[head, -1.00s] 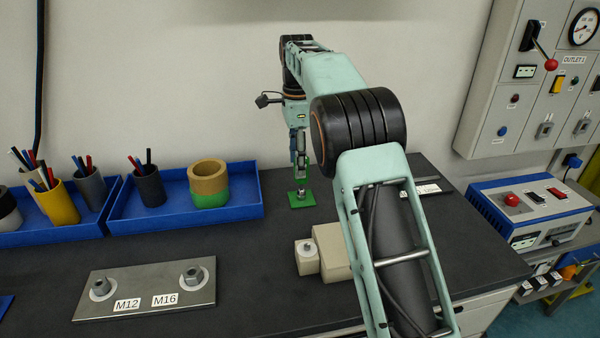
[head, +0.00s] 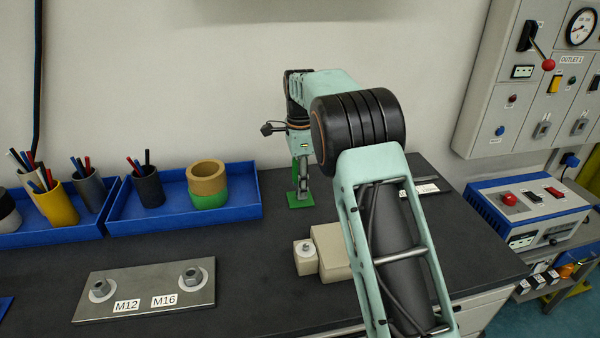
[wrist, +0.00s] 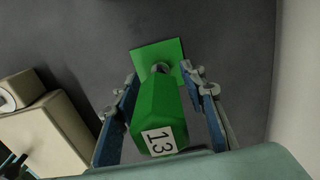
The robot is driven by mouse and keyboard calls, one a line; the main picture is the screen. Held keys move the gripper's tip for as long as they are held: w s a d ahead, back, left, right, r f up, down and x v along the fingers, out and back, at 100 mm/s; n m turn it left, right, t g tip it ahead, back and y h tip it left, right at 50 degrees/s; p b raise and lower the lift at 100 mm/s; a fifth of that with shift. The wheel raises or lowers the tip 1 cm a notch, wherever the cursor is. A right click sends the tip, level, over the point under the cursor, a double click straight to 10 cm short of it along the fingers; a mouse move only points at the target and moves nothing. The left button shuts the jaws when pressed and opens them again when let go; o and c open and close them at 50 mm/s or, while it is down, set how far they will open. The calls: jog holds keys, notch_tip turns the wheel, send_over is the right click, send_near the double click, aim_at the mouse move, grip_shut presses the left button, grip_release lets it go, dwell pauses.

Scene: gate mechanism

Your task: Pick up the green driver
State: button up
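The green driver (wrist: 163,115), with a white label reading 13, stands between the fingers in the wrist view. Its metal end is at a green square plate (wrist: 158,54) on the dark bench. In the head view a green strip of the driver (head: 294,172) shows beside my gripper, above the plate (head: 300,201); the rest is hidden by my arm. My gripper (wrist: 163,84) is open, with one finger on each side of the driver. Gaps show between the handle and both fingers. In the head view my gripper (head: 303,186) is low over the plate.
A beige block (head: 330,250) with a small fitting stands just in front. Blue trays (head: 230,216) with pen cups and a ring-shaped pot lie to the left. A metal plate marked M12 and M16 (head: 140,290) lies at front left. The wall (head: 400,80) is close behind.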

grip_shut()
jog(key=shift+r, duration=0.15)
